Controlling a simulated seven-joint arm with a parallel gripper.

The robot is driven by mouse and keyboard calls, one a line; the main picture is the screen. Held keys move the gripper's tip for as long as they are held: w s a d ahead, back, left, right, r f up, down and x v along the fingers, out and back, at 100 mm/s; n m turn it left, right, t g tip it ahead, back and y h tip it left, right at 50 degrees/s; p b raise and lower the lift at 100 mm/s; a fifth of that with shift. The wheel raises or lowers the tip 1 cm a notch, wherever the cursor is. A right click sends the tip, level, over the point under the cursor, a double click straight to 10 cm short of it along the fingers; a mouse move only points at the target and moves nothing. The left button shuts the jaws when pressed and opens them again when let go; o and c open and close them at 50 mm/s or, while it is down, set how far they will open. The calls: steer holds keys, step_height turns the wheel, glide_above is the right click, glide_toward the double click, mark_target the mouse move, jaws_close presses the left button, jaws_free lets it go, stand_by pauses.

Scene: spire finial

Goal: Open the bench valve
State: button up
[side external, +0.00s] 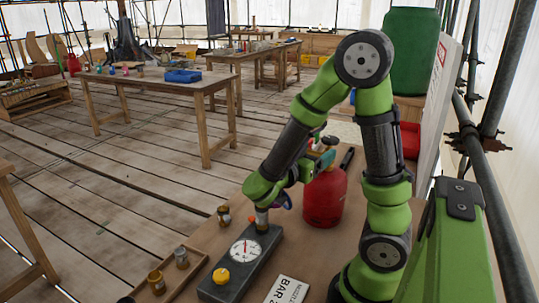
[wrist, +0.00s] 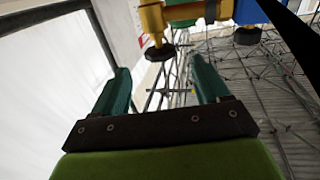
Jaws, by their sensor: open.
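A grey block (side external: 226,284) on the bench carries a round white gauge (side external: 245,252) and a yellow knob (side external: 221,276). I cannot tell for sure which fitting is the bench valve. A red gas cylinder (side external: 325,200) stands behind the block, with fittings at its top partly hidden by my arm. My gripper (side external: 322,168) is near these fittings, small and partly hidden. In the wrist view my gripper (wrist: 159,76) is open, with nothing between its teal fingers. A yellow fitting with a dark disc (wrist: 161,52) and a blue part (wrist: 247,36) lie beyond the fingertips, apart from them.
A wooden tray (side external: 170,276) with small pots is left of the block. A white sign (side external: 287,291) lies to its right. Behind are a wooden table (side external: 150,84) with a blue item and open plank floor (side external: 120,165). Scaffold poles (side external: 490,150) stand on the right.

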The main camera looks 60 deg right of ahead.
steer(key=v, duration=0.8)
steer(key=shift+a, duration=0.35)
steer(key=shift+w, duration=0.1)
